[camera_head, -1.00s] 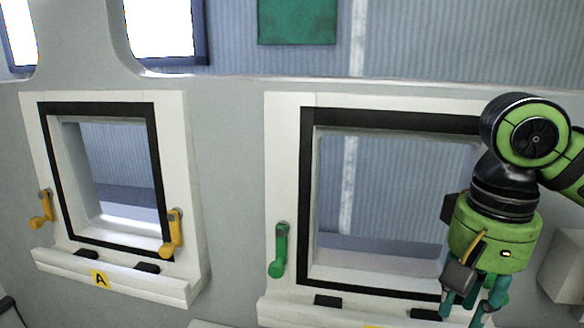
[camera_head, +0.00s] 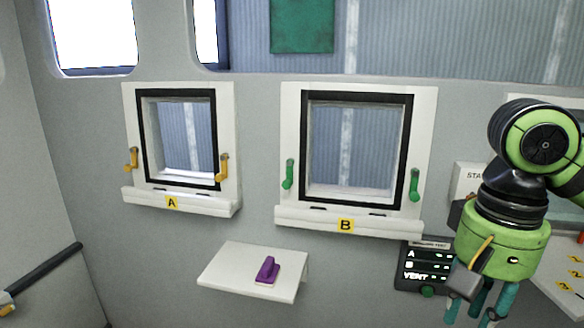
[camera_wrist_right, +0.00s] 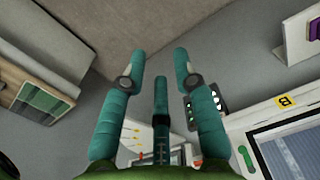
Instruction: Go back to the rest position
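My right gripper (camera_head: 480,305) hangs at the right of the head view, its fingers pointing down and partly cut off by the bottom edge. In the right wrist view its teal fingers (camera_wrist_right: 158,70) are spread apart with nothing between them. It is clear of the wall and touches nothing that I can see. My left gripper is not in the head view.
Window frames A (camera_head: 228,150) and B (camera_head: 426,130) are on the wall, with yellow and green handles. A white shelf (camera_head: 222,268) below carries a purple tool (camera_head: 267,270). A dark panel (camera_head: 412,255) is behind my right arm. A rail (camera_head: 45,268) is at left.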

